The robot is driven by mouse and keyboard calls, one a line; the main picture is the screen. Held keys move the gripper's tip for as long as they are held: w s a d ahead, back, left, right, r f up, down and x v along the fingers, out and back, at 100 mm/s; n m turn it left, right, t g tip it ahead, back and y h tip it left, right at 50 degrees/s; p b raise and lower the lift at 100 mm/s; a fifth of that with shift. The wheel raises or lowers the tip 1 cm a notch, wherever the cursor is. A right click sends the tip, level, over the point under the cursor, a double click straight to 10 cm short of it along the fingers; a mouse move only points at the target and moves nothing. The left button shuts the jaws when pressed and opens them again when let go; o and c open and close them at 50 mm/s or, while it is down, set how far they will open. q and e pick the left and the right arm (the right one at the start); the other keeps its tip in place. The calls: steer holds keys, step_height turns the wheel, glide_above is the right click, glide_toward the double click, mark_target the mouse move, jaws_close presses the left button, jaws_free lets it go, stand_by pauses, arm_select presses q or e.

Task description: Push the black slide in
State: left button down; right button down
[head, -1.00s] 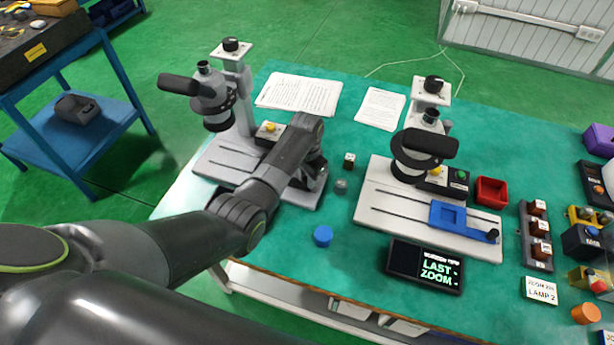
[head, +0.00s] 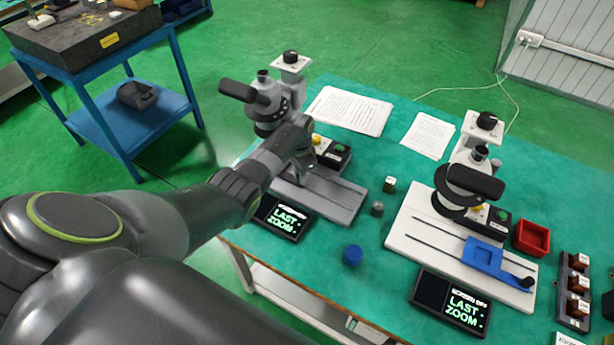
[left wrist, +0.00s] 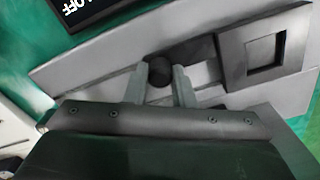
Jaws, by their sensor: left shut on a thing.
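The black slide (left wrist: 267,45) shows in the left wrist view as a dark plate with a square recess, lying on the grey microscope base. A round black knob (left wrist: 159,71) stands on its arm. My left gripper (left wrist: 160,82) is shut on this knob, one finger on each side. In the head view my left gripper (head: 304,168) is low over the left microscope's grey base (head: 342,201). The slide is hidden there behind my arm and gripper. My right gripper is in neither view.
A screen reading LAST ZOOM (head: 284,217) lies in front of the left base. A blue cap (head: 353,255) stands on the bench. The right microscope has a white base (head: 413,230) and blue slide (head: 486,254). Papers (head: 348,110) lie behind.

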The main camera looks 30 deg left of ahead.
arm_select(q)
steer(key=shift+a+r, duration=0.1)
steer(key=shift+a, duration=0.15)
steer(key=c, duration=1.5)
jaws_free()
steer(key=shift+c, duration=0.2)
steer(key=o, duration=0.3)
steer(key=shift+a, duration=0.1)
steer(key=shift+r, duration=3.65)
